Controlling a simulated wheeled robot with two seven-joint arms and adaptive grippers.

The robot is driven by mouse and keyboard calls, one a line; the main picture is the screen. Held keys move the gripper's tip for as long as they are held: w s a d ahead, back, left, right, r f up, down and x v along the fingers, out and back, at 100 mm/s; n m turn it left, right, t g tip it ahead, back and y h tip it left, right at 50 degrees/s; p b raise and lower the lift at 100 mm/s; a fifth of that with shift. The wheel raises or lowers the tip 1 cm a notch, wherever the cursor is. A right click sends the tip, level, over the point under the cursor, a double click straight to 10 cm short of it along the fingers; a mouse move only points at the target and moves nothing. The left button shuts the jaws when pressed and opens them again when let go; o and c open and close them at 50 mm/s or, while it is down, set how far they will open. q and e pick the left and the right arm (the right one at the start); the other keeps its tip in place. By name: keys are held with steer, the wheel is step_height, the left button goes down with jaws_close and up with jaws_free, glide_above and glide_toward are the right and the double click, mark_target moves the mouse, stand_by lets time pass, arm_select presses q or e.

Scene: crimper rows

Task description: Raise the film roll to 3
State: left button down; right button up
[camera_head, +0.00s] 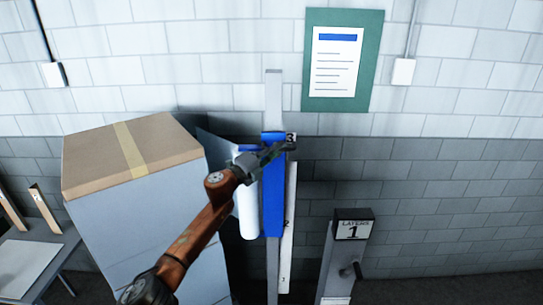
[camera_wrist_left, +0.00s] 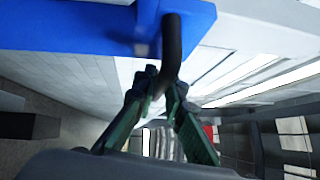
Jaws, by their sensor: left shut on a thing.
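The white film roll (camera_head: 248,208) hangs upright on the left side of a blue carriage (camera_head: 273,195) on a grey mast (camera_head: 273,90). A white scale strip (camera_head: 289,185) marked 1, 2 and 3 runs beside it. The carriage's top edge is about level with the 3. My left gripper (camera_head: 275,152) is at the upper part of the carriage. In the left wrist view its fingers (camera_wrist_left: 156,82) are shut on a black bent handle (camera_wrist_left: 172,50) that comes out of the blue carriage (camera_wrist_left: 75,22). My arm partly hides the roll. My right gripper is not in view.
A tall wrapped load with a taped cardboard box (camera_head: 100,160) on top stands left of the mast. A dark post with a "LAYERS 1" sign (camera_head: 352,230) and a knob stands to the right. A green notice board (camera_head: 343,60) hangs on the wall behind.

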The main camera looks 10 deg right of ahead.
arm_select(q)
steer(key=shift+r, duration=0.35)
steer(key=c, duration=2.4)
jaws_free()
steer(key=o, duration=0.4)
steer(key=shift+d, duration=0.1)
steer(key=shift+o, duration=0.2)
steer(key=shift+f, duration=0.1)
steer(key=shift+a, duration=0.2)
steer(key=v, duration=1.1)
steer(key=shift+s+a, duration=0.3)
